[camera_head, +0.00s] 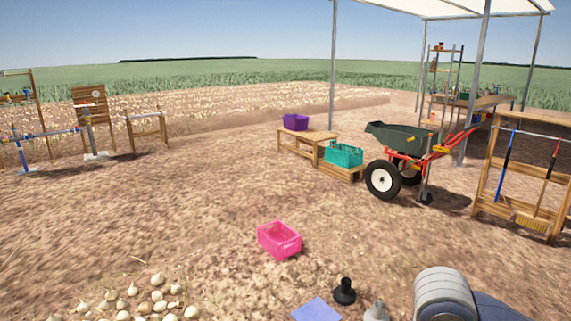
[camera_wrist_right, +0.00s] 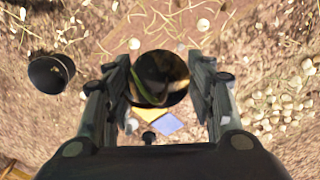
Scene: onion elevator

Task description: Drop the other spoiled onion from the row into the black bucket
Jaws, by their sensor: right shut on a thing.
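My right gripper (camera_wrist_right: 160,88) is shut on a dark, round spoiled onion (camera_wrist_right: 160,76), blackish brown with a green streak, held between its two fingers in the right wrist view. A black bucket (camera_wrist_right: 50,72) stands on the soil to the left in that view, apart from the gripper and the onion. Pale onions (camera_wrist_right: 285,100) lie in a loose heap to the right, with a few single ones on the ground. In the head view the right gripper and the held onion are out of frame. My left gripper is in neither view.
A blue square (camera_head: 316,309) and a small black object (camera_head: 344,292) lie near the front. A pink crate (camera_head: 279,240) stands beyond them. A heap of onions (camera_head: 150,302) is at front left. A wheelbarrow (camera_head: 410,150) and benches stand farther back; open soil lies between.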

